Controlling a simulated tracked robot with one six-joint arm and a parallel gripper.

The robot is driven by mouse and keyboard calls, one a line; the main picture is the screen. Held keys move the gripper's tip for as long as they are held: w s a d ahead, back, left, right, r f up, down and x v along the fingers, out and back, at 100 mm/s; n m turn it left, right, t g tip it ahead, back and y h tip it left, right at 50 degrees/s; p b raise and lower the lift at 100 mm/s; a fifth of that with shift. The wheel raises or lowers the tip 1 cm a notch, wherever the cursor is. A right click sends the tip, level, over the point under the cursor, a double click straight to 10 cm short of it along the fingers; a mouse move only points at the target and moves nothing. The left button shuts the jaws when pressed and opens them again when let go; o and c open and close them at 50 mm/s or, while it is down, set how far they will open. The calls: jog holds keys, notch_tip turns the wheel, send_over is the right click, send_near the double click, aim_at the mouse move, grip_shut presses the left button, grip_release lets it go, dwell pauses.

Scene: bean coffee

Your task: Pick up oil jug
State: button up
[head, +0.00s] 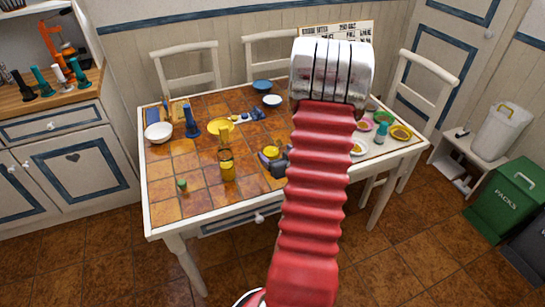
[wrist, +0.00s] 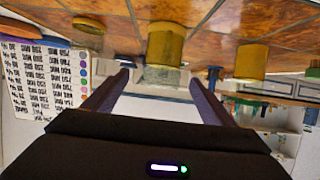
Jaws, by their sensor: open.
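The oil jug (head: 227,168) is a tall glass bottle with yellow oil, upright on the tiled table near its front middle. My gripper (head: 278,163) is partly hidden behind my red arm, to the right of the jug and close to a small yellow pot (head: 270,152). In the wrist view, which looks upside down, my gripper (wrist: 160,82) has its two dark fingers apart with nothing held. A yellow cylinder (wrist: 165,48) shows between and beyond the fingertips. Another yellow cylinder (wrist: 250,62) stands to the right. I cannot tell which, if either, is the jug.
A small green-topped bottle (head: 182,186) stands front left on the table (head: 165,208). Several small dishes crowd the right end. Chairs stand behind and at the right.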

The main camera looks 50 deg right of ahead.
aim_at(268, 145)
jog(key=shift+w, duration=0.1)
jog(key=shift+f+x, duration=0.15)
jog(key=shift+x, duration=1.1)
jog(key=shift+f+x, duration=0.15)
jog(key=shift+x, duration=1.15)
jog(key=shift+a, duration=0.1)
jog(key=c, duration=1.5)
jog(key=shift+o, duration=0.2)
jog(key=shift+r, duration=0.35)
notch_tip(268, 145, up, 9)
jog(key=shift+r, duration=0.2)
